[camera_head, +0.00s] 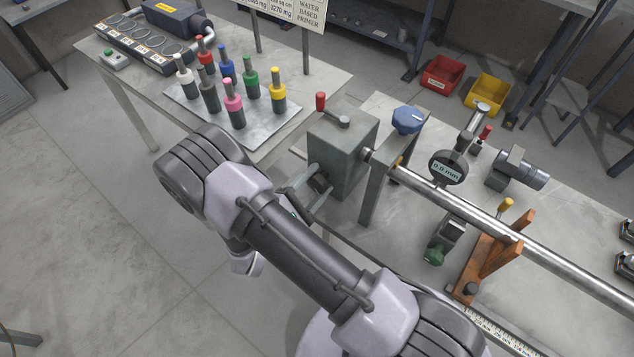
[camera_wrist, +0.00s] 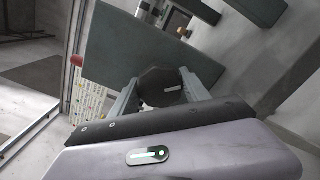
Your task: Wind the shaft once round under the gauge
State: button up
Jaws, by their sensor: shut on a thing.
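The steel shaft (camera_head: 470,205) runs from the grey headstock box (camera_head: 342,150) diagonally to the lower right. The round dial gauge (camera_head: 448,168) stands over the shaft and reads 0.0 mm. My gripper (camera_head: 318,183) is at the near face of the headstock box, opposite the shaft. In the wrist view, my gripper (camera_wrist: 163,88) has its two fingers on either side of a dark faceted knob (camera_wrist: 160,86) in front of the grey box (camera_wrist: 120,55). It is shut on this knob. My arm hides part of the bench and the gripper's base in the head view.
A red-knobbed lever (camera_head: 321,103) tops the headstock box; a blue knob (camera_head: 407,119) tops the frame beside it. An orange-brown V support (camera_head: 490,256) is under the shaft. Several coloured bottles stand on a metal plate (camera_head: 207,125) on the left table. Open floor lies left.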

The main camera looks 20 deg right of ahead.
jog(key=shift+m, duration=1)
jog(key=o, duration=1.3)
jog(key=shift+o, duration=0.2)
jog(key=p+v, duration=0.2)
jog(key=v, duration=1.5)
jog(key=shift+s+a+p, duration=0.15)
jog(key=shift+p, duration=0.25)
